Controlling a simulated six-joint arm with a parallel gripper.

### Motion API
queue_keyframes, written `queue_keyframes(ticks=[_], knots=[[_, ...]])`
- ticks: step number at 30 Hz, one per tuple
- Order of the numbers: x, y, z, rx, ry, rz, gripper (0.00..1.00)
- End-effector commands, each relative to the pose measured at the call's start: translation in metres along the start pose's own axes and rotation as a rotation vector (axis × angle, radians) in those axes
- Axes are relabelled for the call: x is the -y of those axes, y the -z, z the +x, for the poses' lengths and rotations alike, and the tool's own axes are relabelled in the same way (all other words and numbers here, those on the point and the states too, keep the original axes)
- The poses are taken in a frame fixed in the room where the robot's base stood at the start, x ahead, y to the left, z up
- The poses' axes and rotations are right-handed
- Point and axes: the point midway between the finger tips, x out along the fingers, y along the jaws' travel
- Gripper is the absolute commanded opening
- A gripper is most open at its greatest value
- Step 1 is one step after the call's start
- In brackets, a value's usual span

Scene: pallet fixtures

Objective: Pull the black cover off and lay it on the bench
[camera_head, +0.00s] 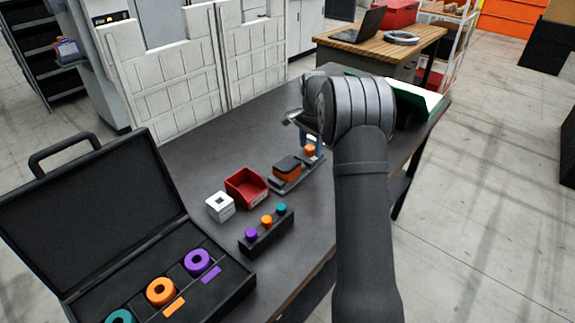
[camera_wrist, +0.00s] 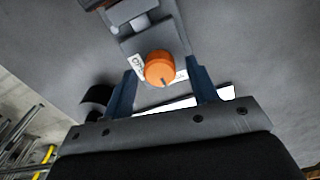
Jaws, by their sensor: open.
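The black cover (camera_head: 287,163) appears to be the dark cap on top of an orange block (camera_head: 289,175), which sits on a dark fixture base (camera_head: 291,186) on the bench (camera_head: 210,153). An orange knob (camera_head: 310,150) stands at the far end of that fixture. My gripper (camera_head: 311,142) is at the knob, beyond the cover. In the wrist view my gripper (camera_wrist: 162,74) is open, with its blue fingers on either side of the orange knob (camera_wrist: 159,68). I cannot tell whether they touch it. The cover is not clearly visible there.
A red bin (camera_head: 246,188) and a white block (camera_head: 220,206) stand left of the fixture. A dark rack (camera_head: 266,234) with purple, orange and teal knobs is nearer. An open black case (camera_head: 95,215) with coloured rings fills the left. A green-edged object (camera_head: 415,97) lies at the far right.

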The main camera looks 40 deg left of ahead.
Motion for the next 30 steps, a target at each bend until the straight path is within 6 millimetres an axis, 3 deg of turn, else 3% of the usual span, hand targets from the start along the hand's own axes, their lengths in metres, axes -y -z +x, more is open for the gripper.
queue_keyframes(ticks=[12,17,18,23,30], knots=[[0.000,0.000,0.000,0.000,0.000,0.000,0.53],[0.001,-0.003,-0.006,-0.001,0.001,-0.043,0.85],[0.001,-0.005,-0.011,-0.001,0.001,-0.079,0.91],[0.002,-0.023,-0.041,-0.002,0.002,-0.347,0.91],[-0.001,-0.059,-0.099,-0.004,0.002,-0.880,0.91]])
